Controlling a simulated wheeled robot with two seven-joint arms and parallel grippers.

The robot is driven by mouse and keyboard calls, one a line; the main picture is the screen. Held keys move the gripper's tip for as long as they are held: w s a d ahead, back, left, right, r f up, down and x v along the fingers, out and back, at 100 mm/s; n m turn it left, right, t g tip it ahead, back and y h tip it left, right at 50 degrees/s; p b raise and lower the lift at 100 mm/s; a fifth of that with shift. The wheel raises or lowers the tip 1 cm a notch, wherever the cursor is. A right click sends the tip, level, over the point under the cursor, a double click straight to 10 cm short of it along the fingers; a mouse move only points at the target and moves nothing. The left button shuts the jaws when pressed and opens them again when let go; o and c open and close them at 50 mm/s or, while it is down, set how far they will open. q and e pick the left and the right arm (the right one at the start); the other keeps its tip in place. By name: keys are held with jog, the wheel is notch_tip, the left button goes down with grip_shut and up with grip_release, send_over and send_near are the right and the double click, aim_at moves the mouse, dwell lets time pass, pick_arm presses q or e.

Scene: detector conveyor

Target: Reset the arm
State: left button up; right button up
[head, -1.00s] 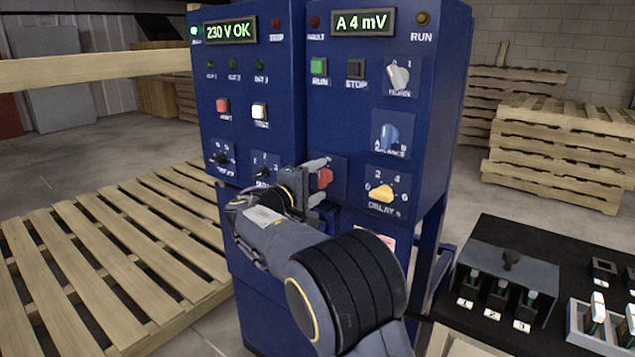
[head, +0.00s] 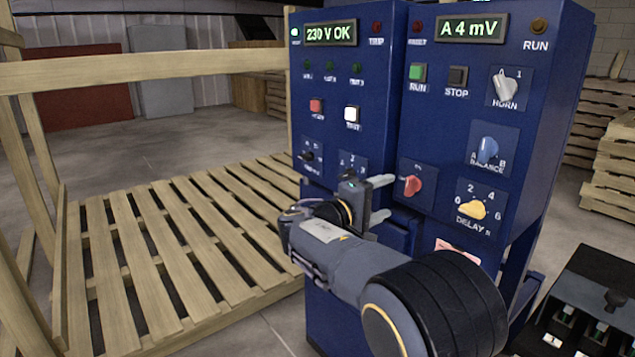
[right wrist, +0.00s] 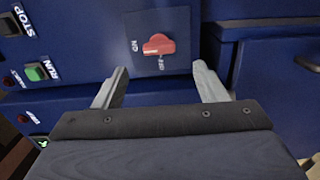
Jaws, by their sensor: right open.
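My right gripper (head: 381,198) is in front of the blue control cabinet (head: 385,110). Its two fingers are apart with nothing between them, as the right wrist view (right wrist: 160,88) also shows. A red rotary knob (head: 412,186) on the cabinet face lies just beyond the fingertips in the head view. In the right wrist view the red knob (right wrist: 158,44) is ahead of the gap between the fingers, apart from them. My left gripper is not in view.
The cabinet displays read "230 V OK" (head: 331,33) and "A 4 mV" (head: 472,28). A yellow delay knob (head: 470,209) and blue balance knob (head: 487,149) sit at right. A slatted wooden pallet (head: 160,260) lies left. A black tray (head: 590,300) stands lower right.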

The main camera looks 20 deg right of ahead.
jog(key=s+d+f+m+g+y, duration=0.1)
jog(key=s+d+f+g+y, duration=0.2)
jog(key=s+d+f+y, duration=0.35)
jog(key=s+a+f+m+g+y, duration=0.1)
jog(key=s+a+f+y, duration=0.25)
jog(key=s+f, duration=0.4)
jog(key=s+a+f+m+y, duration=0.2)
jog(key=s+f+y, duration=0.3)
jog(key=s, duration=0.5)
jog(key=s+a+m+t+y, duration=0.25)
jog(key=s+a+y, duration=0.25)
jog(key=s+a, duration=0.6)
notch_tip(320, 180, up, 18)
jog(key=p, duration=1.9)
jog(key=shift+w, duration=0.15)
jog(key=shift+r+n, duration=0.1)
jog(key=shift+n, duration=0.15)
